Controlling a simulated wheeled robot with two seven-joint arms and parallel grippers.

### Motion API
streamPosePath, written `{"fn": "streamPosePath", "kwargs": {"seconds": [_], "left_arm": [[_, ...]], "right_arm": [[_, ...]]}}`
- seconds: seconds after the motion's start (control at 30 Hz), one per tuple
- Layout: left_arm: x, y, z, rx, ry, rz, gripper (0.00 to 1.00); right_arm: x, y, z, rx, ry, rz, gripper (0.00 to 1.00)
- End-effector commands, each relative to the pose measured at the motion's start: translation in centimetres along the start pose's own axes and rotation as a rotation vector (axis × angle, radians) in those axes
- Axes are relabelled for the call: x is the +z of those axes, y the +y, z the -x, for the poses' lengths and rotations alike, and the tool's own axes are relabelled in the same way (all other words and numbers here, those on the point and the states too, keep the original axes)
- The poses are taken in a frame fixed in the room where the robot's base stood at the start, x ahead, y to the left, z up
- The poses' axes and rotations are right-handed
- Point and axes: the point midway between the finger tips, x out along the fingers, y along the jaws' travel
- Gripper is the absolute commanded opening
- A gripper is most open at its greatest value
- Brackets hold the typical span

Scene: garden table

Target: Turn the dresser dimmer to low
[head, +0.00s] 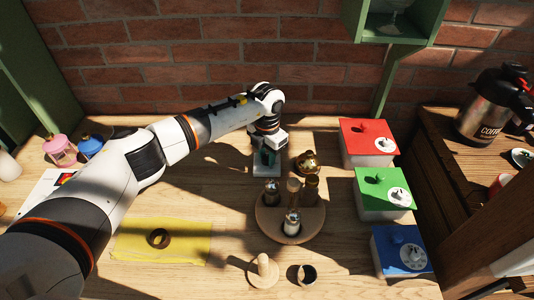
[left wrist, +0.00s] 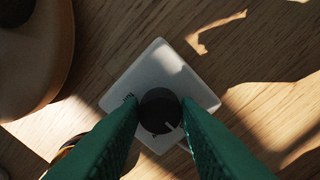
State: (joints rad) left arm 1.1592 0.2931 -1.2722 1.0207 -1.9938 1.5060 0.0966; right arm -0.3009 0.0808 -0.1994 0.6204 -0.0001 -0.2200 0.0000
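The dimmer is a white square plate with a round black knob. Its plate (head: 266,171) shows on the wooden table in the head view, below my left gripper (head: 268,154). In the left wrist view the plate (left wrist: 161,68) fills the middle, and the black knob (left wrist: 160,108) has a pale pointer mark toward its lower right. My left gripper's green fingers (left wrist: 160,112) stand on both sides of the knob, against its edges, so it looks shut on the knob. The fingers hide part of the plate. My right gripper is not in view.
A round wooden caddy (head: 262,222) with shakers stands just in front of the dimmer, with a small bowl (head: 308,162) to the right. Red (head: 352,150), green (head: 366,203) and blue (head: 385,256) boxes with dials line the right side. A yellow cloth (head: 190,246) lies at front left.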

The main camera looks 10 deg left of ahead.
Motion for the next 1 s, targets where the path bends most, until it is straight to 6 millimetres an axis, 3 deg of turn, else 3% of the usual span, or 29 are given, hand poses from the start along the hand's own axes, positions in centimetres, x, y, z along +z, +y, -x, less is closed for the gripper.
{"fn": "streamPosePath", "kwargs": {"seconds": [0.03,0.13,0.47,1.0], "left_arm": [[0.0,0.0,0.0,0.0,0.0,0.0,0.21],[0.0,0.0,0.0,0.0,0.0,0.0,0.06],[-0.1,0.0,-0.1,-0.002,0.002,-0.053,0.06],[-0.1,-0.1,-0.4,-0.004,0.002,-0.472,0.06]], "right_arm": [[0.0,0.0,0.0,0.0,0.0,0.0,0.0],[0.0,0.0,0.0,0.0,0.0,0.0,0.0],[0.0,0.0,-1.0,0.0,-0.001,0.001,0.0],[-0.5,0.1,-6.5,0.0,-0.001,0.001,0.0]]}}
